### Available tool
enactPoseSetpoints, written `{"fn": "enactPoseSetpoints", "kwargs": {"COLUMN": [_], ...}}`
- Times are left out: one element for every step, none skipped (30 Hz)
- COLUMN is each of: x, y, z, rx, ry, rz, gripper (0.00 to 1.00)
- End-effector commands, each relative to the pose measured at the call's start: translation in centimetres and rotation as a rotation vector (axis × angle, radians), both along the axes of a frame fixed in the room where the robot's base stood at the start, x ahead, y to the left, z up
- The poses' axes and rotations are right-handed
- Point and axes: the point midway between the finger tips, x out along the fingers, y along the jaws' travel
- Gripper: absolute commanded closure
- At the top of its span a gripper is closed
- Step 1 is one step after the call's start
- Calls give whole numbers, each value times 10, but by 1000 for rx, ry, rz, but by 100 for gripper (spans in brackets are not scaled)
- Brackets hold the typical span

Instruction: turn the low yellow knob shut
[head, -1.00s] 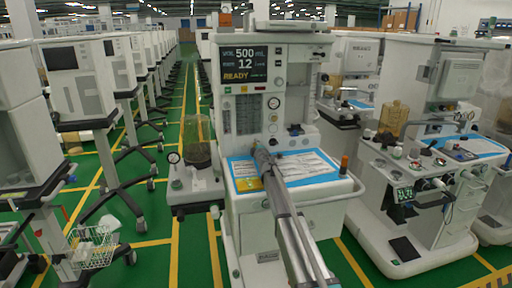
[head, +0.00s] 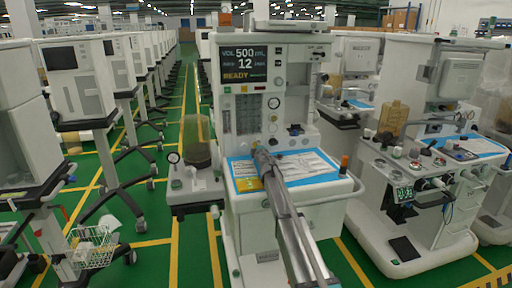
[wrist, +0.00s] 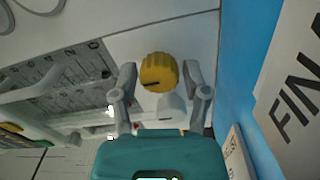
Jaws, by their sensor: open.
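The yellow knob (wrist: 158,72) shows in the wrist view as a ribbed round cap with a dark mark, on the light front panel of the machine (wrist: 130,42). My gripper (wrist: 160,80) is open, with one finger to the left of the knob and one to the right. Gaps show on both sides, and I cannot tell how far the fingertips are in depth. In the head view my gripper (head: 262,151) is at the lower front panel, above the work tray; the knob is hidden there behind my arm.
A pale rounded part (wrist: 172,108) sits just below the knob in the wrist view. The blue-edged work tray (head: 325,178) with papers lies beneath my arm. A display (head: 245,62) reads 500 and 12.

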Motion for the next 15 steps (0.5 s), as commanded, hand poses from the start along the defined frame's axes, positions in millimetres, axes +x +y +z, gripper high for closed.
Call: {"fn": "enactPoseSetpoints", "kwargs": {"x": [-6, -9, -13, -16, -20, -26, -30, -35, -41, -46, -51, -57, -62, -67, -73], "y": [-2, -2, -4, -5, -6, -7, -9, -10, -12, -13, -14, -16, -17, -19, -21], "z": [0, 0, 0, 0, 0, 0, 0, 0, 0, 0, 0, 0, 0, 0, 0], "rx": [0, 0, 0, 0, 0, 0, 0, 0, 0, 0, 0, 0, 1, 1, 1], "ry": [0, 0, 0, 0, 0, 0, 0, 0, 0, 0, 0, 0, 0, 0, 0], "rz": [0, 0, 0, 0, 0, 0, 0, 0, 0, 0, 0, 0, 0, 0, 0], "gripper": [41, 41, 41, 41, 41, 41, 41, 41, 41, 41, 41, 41, 41, 41, 41]}}
